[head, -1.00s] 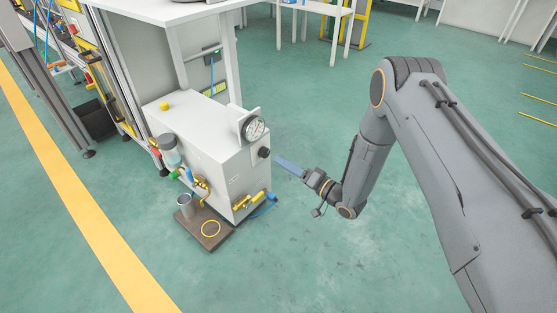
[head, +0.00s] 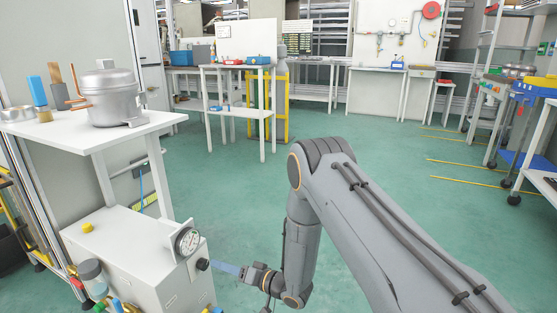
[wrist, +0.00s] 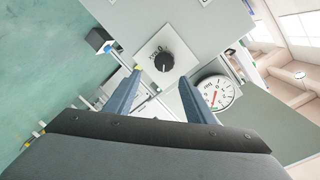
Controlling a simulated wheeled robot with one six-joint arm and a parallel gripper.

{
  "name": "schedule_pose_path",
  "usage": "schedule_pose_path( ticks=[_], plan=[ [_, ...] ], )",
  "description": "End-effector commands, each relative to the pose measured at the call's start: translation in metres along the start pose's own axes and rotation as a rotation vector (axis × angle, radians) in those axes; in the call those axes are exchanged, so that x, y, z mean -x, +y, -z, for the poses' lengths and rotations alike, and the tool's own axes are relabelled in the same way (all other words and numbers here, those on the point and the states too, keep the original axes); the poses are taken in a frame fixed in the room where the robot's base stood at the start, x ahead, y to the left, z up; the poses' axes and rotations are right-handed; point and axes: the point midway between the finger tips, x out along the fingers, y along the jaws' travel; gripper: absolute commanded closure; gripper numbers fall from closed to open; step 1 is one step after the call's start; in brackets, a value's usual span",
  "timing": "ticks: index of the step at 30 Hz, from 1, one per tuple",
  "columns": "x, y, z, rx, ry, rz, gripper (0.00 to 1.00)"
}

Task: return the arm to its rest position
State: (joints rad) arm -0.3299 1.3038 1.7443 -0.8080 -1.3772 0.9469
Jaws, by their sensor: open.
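My gripper (head: 226,268) is at the lower middle of the head view, at the end of my grey arm, beside the right face of a white machine box (head: 130,255). In the wrist view its two blue fingers (wrist: 160,95) are spread apart with nothing between them. A black knob (wrist: 164,62) on a light plate lies ahead, beyond the fingertips; it also shows in the head view (head: 203,265). A round dial gauge (wrist: 218,93) is to the right of the knob in the wrist view and on top of the box in the head view (head: 187,241).
A white table (head: 110,134) with a silver compressor (head: 108,97) stands behind the box at left. A white bench (head: 237,110) with coloured bins is further back. Carts and shelves (head: 495,95) line the right. Open green floor (head: 380,175) lies in the middle.

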Motion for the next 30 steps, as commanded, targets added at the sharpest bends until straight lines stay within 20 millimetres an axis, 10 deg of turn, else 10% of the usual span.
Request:
schedule_pose_path(
  ticks=[14, 30],
  plan=[
    [0.022, -0.070, 0.059, 0.305, -0.228, -0.511, 0.51],
    [0.191, -0.199, 0.013, 0.369, -0.697, -0.869, 0.51]
  ],
)
